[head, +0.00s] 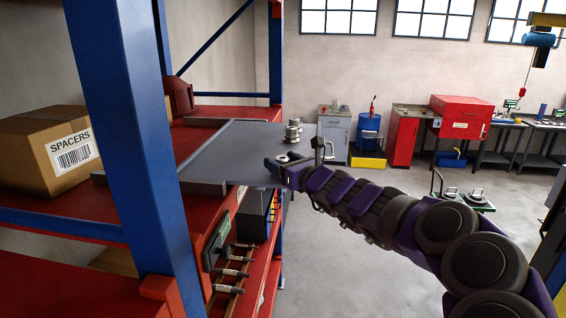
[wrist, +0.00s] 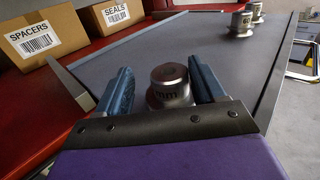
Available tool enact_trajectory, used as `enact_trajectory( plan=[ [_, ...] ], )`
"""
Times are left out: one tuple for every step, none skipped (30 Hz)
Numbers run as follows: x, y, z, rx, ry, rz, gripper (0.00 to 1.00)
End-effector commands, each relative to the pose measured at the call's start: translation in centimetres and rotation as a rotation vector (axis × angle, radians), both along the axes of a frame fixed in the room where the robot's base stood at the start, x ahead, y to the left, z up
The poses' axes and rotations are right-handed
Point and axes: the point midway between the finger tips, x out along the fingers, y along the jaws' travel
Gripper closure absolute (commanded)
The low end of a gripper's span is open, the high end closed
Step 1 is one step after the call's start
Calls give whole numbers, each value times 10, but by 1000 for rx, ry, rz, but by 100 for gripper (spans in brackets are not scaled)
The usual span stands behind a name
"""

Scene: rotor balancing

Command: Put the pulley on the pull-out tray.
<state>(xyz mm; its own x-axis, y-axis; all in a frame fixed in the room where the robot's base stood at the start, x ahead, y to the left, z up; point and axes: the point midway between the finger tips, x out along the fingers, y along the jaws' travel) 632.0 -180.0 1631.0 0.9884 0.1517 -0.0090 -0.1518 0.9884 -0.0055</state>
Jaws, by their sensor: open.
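The grey pull-out tray (head: 232,150) sticks out from the red shelf; it also fills the wrist view (wrist: 210,38). My gripper (wrist: 160,66) is open low over the tray's near part, its blue fingers either side of a short flanged metal piece (wrist: 169,84) with "mm" lettering. The piece stands upright, and the fingers look apart from it. In the head view my gripper (head: 284,160) is at the tray's right edge. Two similar metal pieces stand at the tray's far right corner (head: 293,130). I cannot tell which thing, if any of these, is the pulley.
A SPACERS box (head: 50,150) and a SEALS box (wrist: 110,15) stand on the red shelf. A blue post (head: 130,130) rises at the near left. The grey floor between is mostly clear.

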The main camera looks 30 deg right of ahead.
Motion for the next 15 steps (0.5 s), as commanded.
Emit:
enact_trajectory(
  plan=[
    [0,-1,0,0,0,0,32],
    [0,-1,0,1,0,0,32],
    [-1,-1,0,1,0,-1,32],
    [-2,-1,0,1,0,-1,32],
    [-4,-1,0,1,-1,-1,32],
    [-7,-2,0,2,-1,-1,32],
    [-11,-2,1,2,-1,-2,32],
    [-15,-3,1,2,-1,-2,32],
    [-21,-4,1,1,-2,-3,32],
    [-26,-5,1,1,-3,-3,32],
    [-31,-5,1,-1,-3,-3,32],
    [-38,-6,2,1,-4,-3,32],
    [-44,-6,2,-1,-3,-3,32],
    [-49,-6,2,-1,-3,-2,32],
    [-56,-6,3,-2,-3,-1,32]
  ],
)
